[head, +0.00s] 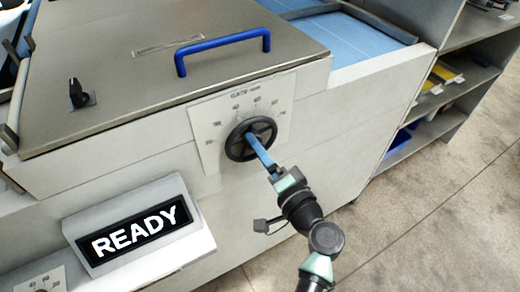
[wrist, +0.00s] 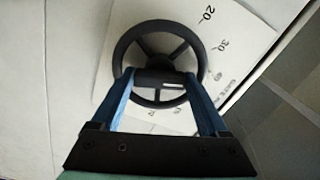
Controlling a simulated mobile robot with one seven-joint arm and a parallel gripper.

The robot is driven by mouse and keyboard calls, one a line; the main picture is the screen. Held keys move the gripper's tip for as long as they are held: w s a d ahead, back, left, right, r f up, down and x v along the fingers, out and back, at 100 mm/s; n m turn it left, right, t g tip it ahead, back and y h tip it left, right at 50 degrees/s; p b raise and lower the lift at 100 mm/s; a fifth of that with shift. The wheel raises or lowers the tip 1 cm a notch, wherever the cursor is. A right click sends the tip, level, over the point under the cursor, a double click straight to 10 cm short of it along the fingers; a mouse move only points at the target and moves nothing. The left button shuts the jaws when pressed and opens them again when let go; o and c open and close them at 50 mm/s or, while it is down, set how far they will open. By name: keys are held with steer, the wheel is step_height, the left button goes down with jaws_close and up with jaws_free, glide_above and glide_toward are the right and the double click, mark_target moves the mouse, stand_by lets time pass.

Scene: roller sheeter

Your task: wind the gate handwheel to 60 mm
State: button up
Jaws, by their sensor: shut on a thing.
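The black gate handwheel (head: 231,149) sits on a white dial plate (head: 209,126) on the machine's front face. My gripper (head: 254,140) reaches it from the lower right, with its blue fingers at the middle of the wheel. In the wrist view the handwheel (wrist: 119,48) shows its round rim and spokes. My gripper (wrist: 160,82) is shut on the handwheel there, one finger on each side of the dark central part. The dial plate (wrist: 243,45) shows 20 and 30 beside the wheel. Part of the scale is hidden, and I cannot read the setting.
A display (head: 140,228) reading READY stands at the lower left, above another dial (head: 42,281). A blue handle (head: 222,41) rises from the cover (head: 120,95). Open shelves (head: 452,90) stand at the right. The floor (head: 430,215) at the lower right is clear.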

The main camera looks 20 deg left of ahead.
steer(key=shift+r+m+p, duration=0.1)
steer(key=shift+m+p, duration=2.4)
steer(key=shift+m, duration=3.8)
steer(key=o, duration=1.2)
steer(key=shift+o, duration=0.2)
steer(key=b+v, duration=0.1)
steer(key=v, duration=1.2)
steer(key=shift+b, duration=0.35)
